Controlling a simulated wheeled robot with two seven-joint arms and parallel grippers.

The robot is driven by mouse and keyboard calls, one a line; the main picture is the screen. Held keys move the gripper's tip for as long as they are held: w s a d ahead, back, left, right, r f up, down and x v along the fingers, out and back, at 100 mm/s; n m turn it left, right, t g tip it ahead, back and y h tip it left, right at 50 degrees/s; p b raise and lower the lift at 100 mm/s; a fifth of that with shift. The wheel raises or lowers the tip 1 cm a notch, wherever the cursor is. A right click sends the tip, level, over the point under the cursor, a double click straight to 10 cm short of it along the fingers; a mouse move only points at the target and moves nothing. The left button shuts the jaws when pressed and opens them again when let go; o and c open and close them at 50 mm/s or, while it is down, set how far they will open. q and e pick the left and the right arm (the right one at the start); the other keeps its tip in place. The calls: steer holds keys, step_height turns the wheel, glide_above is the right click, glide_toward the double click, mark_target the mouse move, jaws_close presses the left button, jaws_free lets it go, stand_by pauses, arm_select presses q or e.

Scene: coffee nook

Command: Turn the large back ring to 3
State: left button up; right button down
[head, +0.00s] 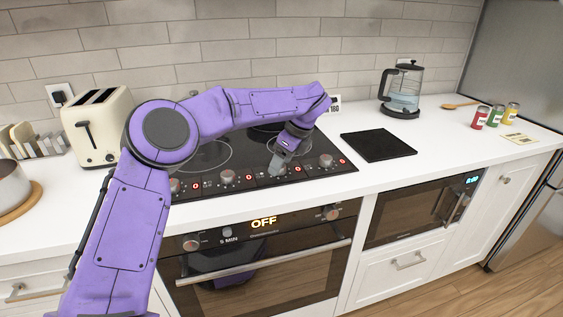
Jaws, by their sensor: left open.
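The black glass cooktop (235,155) has a row of knobs along its front edge, each beside a small red readout. Every readout I can make out looks like 0. A knob at left centre (228,176) and one at the right end (326,160) show clearly. One cooking ring (207,156) shows at left. My arm covers much of the back of the cooktop, including part of a back ring (267,128). My right gripper is out of view.
A cream toaster (97,128) stands left of the cooktop, behind my arm. A black mat (378,146) lies right of it, with a glass kettle (402,90) behind. The oven (265,265) below reads OFF.

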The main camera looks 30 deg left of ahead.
arm_select(q)
steer(key=shift+w+a+f, duration=0.1)
steer(key=shift+w+f, duration=0.1)
steer(key=shift+f, duration=0.15)
steer(key=shift+s+r, duration=0.25)
steer(key=shift+s, duration=0.2)
steer(key=shift+c, duration=0.4)
steer(key=shift+w+f, duration=0.1)
steer(key=shift+w, duration=0.05)
steer(key=c, duration=1)
